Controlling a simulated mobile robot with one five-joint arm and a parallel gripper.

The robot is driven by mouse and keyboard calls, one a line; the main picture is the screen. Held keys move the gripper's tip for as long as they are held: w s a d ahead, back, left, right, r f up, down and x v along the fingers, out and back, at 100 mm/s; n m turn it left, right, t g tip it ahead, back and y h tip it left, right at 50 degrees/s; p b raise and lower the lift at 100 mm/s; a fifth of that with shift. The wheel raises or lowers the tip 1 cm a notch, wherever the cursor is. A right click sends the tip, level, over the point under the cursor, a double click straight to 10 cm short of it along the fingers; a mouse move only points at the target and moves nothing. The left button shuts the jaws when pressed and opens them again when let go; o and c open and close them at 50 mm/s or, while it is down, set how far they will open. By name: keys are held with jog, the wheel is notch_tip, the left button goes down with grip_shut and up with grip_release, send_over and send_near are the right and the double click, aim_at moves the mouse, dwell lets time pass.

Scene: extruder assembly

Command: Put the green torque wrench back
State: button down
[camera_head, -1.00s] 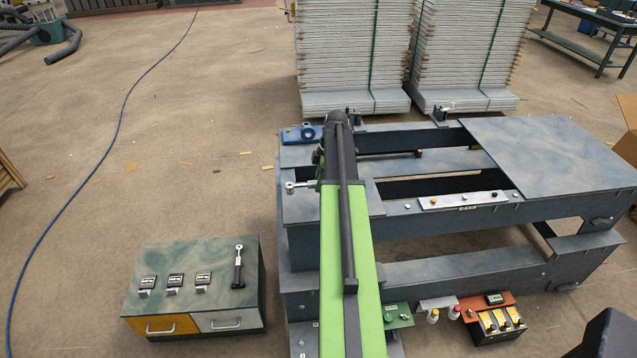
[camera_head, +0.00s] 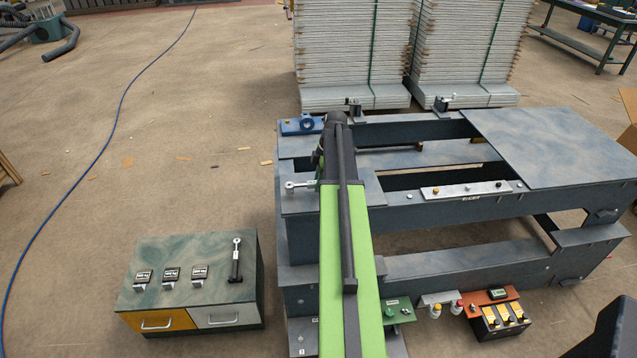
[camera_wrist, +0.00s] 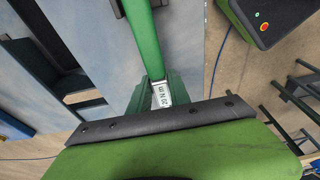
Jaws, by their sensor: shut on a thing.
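My gripper (camera_wrist: 158,88) is shut on the green torque wrench (camera_wrist: 146,45). In the wrist view its green body runs up from the jaws, with a white "20 N·m" label at the grip. In the head view the wrench's silver head (camera_head: 299,185) sticks out left of my arm, over the workbench's near left corner; the rest of it and my gripper are mostly hidden by the arm. A low green-topped cabinet (camera_head: 200,298) stands on the floor at the left. Its top bears three small dark holders with labels (camera_head: 171,274) and a black wrench-like tool (camera_head: 236,262).
The dark blue-grey workbench frame (camera_head: 450,265) fills the centre and right. A blue clamp (camera_head: 302,125) sits at its back left corner. Stacked grey panels (camera_head: 355,55) stand behind.

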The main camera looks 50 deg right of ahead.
jog(key=shift+b+x, duration=0.95)
jog(key=shift+x, duration=0.05)
jog(key=shift+s+d, duration=0.1)
jog(key=c, duration=1.1)
grip_release()
jog(key=shift+r, duration=0.1)
jog(key=p+v, duration=1.7)
jog(key=shift+d+r, duration=0.1)
jog(key=shift+r, duration=0.05)
